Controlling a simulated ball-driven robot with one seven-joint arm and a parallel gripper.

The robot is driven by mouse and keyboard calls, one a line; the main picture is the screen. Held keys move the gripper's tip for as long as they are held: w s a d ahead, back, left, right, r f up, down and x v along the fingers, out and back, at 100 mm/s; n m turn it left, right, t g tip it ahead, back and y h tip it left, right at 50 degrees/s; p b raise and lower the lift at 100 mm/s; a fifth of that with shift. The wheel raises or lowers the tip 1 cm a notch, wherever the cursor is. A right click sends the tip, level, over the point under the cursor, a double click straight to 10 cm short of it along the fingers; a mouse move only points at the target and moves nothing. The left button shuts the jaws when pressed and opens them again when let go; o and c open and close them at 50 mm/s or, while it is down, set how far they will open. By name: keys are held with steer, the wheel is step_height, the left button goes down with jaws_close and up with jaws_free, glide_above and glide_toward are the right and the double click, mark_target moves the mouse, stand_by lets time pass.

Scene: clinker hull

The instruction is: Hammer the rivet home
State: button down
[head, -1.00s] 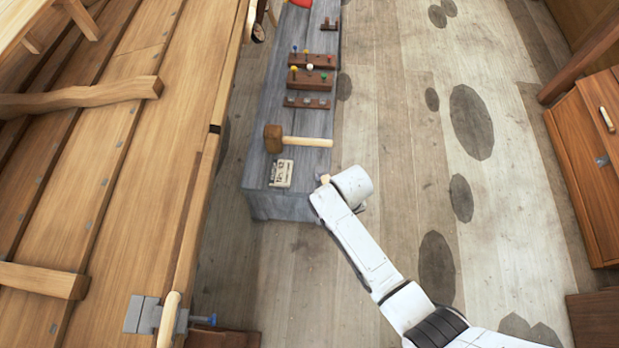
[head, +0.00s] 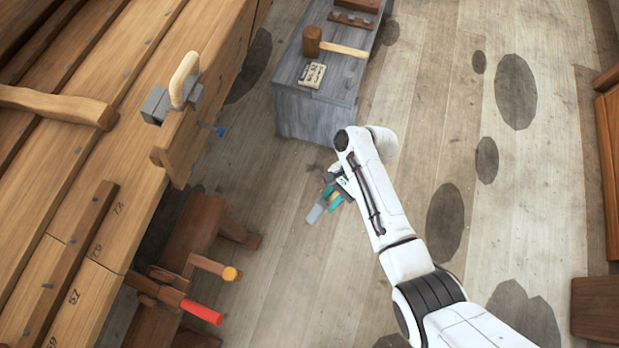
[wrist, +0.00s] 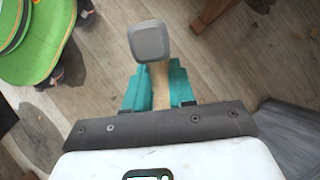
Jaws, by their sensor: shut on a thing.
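My gripper (head: 325,203) hangs over the floor in front of the grey bench's near end. Its teal fingers, also in the wrist view (wrist: 159,92), are shut on the pale wooden handle of a hammer (wrist: 148,40) with a blunt grey head. In the head view the hammer (head: 315,214) is small and partly hidden by the wrist. The hull (head: 150,50) of overlapping planks lies at the left, apart from the gripper. Small grey fastener dots show on its planks; I cannot tell which is the task's rivet.
A grey block with a tan loop handle (head: 184,78) sits on the hull's edge. The bench (head: 300,115) carries a wooden mallet (head: 313,43) and a marked card (head: 312,75). A wooden stand with a red-handled tool (head: 202,312) is at lower left. Floor between is clear.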

steer(key=w+a+r+m+t+y+b, duration=0.1)
steer(key=a+r+m+t+y+b, duration=0.3)
steer(key=r+y+b, duration=0.3)
steer(key=w+a+r+m+t+y+b, duration=0.1)
steer(key=a+r+m+t+y+b, duration=0.4)
steer(key=r+m+t+y+b, duration=0.2)
steer(key=shift+w+r+y, duration=0.35)
steer(key=shift+r+y, duration=0.7)
steer(key=shift+y, duration=0.65)
steer(key=shift+a, duration=0.1)
steer(key=a+f+x, duration=0.1)
steer(key=x, duration=0.8)
steer(key=r+v, duration=0.1)
steer(key=v, duration=0.8)
steer(key=shift+d, duration=0.5)
